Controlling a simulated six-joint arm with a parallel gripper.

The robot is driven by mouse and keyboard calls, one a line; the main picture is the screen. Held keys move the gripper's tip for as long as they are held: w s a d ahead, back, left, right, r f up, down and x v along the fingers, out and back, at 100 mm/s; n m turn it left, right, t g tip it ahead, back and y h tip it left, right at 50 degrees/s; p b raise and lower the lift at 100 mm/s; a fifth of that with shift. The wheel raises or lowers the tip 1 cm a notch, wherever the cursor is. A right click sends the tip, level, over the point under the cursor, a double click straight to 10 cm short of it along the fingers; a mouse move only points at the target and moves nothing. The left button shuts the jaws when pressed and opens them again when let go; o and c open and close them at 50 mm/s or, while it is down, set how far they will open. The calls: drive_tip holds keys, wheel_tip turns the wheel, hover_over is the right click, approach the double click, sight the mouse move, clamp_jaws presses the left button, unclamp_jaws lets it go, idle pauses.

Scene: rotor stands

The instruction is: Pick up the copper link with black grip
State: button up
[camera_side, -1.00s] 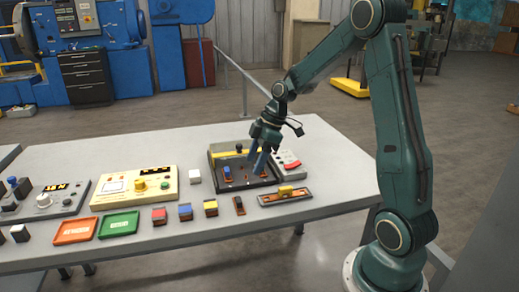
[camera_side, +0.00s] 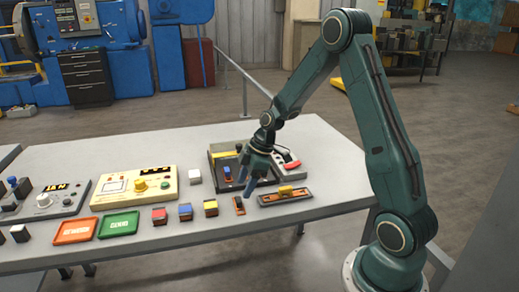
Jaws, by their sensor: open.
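The copper link with black grip (camera_side: 239,206) is a small dark and copper-brown piece on the table near its front edge, at the right end of a row of small blocks. My gripper (camera_side: 247,182) is open and empty. It points down above and slightly behind the link, apart from it, with its fingers in front of the dark stand panel (camera_side: 215,159). The fingers and wrist hide part of that panel.
Right of the link lies a brown tray with a yellow piece (camera_side: 285,190). Left are yellow-topped (camera_side: 210,208), blue-topped (camera_side: 185,212) and red-topped (camera_side: 159,216) blocks. Green (camera_side: 118,224) and orange (camera_side: 76,230) trays lie further left. A grey unit with a red handle (camera_side: 290,164) stands behind.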

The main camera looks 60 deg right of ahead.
sight(239, 199)
drive_tip(key=shift+x, duration=2.4)
drive_tip(key=shift+s, duration=0.1)
drive_tip(key=c, duration=1.1)
